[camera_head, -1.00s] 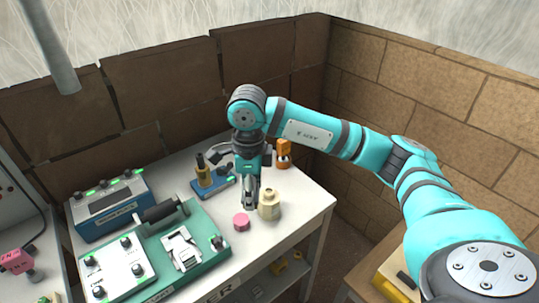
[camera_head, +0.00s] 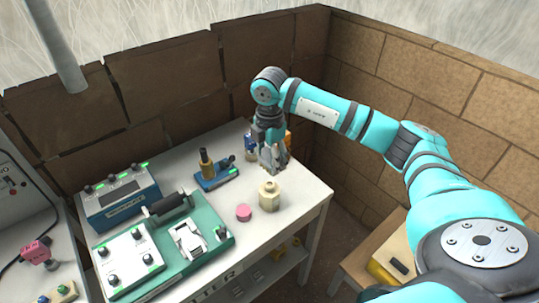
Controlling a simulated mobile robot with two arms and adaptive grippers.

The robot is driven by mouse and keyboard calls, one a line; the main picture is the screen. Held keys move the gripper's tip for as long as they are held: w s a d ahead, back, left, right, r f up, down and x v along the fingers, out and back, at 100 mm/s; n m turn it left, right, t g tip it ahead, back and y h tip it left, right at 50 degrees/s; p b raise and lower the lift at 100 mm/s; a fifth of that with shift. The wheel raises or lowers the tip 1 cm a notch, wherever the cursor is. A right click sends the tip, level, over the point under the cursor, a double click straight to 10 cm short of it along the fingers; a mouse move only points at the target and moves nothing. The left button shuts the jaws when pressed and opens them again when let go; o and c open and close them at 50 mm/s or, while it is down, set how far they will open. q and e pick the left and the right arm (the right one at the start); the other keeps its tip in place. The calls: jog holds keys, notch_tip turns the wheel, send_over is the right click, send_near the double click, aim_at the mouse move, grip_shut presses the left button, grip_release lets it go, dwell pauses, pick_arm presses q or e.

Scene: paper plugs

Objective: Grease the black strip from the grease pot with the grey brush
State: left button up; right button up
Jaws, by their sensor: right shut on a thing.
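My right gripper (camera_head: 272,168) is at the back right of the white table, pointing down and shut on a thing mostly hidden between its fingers. This looks like the grey brush, but I cannot make out its shape. A cream faceted pot (camera_head: 269,197), which looks like the grease pot, stands upright in front of the gripper, apart from it. A pink disc (camera_head: 244,213) lies left of the pot. I cannot pick out the black strip for certain; a black roller (camera_head: 166,205) sits on the green device (camera_head: 207,243). My left gripper is not in view.
An orange item (camera_head: 288,138) and a blue item (camera_head: 250,143) stand close behind my right gripper. A blue base with a brass post (camera_head: 207,168) is to its left. A blue box (camera_head: 116,203) stands further left. The table's right front is clear.

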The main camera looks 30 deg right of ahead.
jog(key=b, duration=0.3)
send_over(270, 184)
jog(key=shift+f, duration=2.1)
jog(key=shift+f+b, duration=0.6)
jog(key=shift+f, duration=0.3)
jog(key=shift+f+b, duration=0.3)
jog(key=shift+f, duration=0.2)
jog(key=shift+r, duration=0.1)
jog(key=shift+r+p, duration=2.5)
jog(key=shift+r, duration=1)
jog(key=shift+a+f, duration=0.1)
